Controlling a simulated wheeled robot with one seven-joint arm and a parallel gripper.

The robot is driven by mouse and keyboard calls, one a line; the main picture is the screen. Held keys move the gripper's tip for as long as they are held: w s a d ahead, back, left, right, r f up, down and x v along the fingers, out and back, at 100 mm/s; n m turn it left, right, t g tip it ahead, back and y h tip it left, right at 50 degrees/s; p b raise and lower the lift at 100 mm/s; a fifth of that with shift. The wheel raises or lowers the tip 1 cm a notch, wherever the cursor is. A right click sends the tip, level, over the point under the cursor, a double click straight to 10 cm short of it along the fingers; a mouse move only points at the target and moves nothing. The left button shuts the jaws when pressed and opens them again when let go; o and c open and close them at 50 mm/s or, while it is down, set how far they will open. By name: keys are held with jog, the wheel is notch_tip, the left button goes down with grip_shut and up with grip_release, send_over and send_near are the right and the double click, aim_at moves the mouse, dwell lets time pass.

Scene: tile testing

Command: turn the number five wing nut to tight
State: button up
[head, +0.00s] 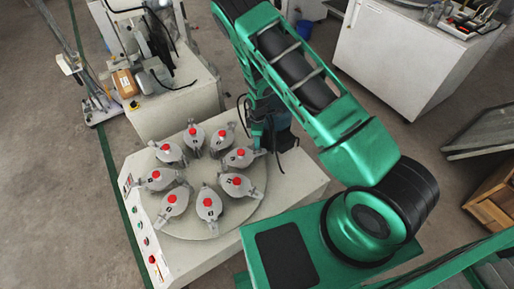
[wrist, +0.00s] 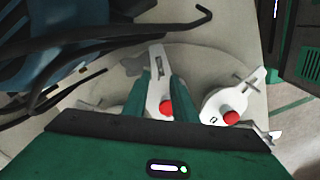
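Several grey-white clamp units with red knobs stand in a ring on a round plate (head: 262,180). Their black number marks are too small to read, so I cannot tell which is number five. In the wrist view my gripper (wrist: 160,85) has its two green fingers apart, one on each side of a white unit (wrist: 156,75) with a red knob (wrist: 166,108). Whether the fingers touch it is unclear. A second unit (wrist: 226,106) with a red knob is just right of the fingers. In the head view my arm hides the fingers, at the plate's far right side.
The plate lies on a pale bench (head: 310,180) with a button panel (head: 145,235) along its left side. A cluttered cabinet (head: 180,100) stands behind it, and a white cabinet (head: 395,60) at the back right. Dark cables (wrist: 100,40) cross the wrist view's upper left.

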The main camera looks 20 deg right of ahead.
aim_at(257, 151)
jog(key=shift+f, duration=2.45)
jog(key=shift+c, duration=0.6)
grip_shut()
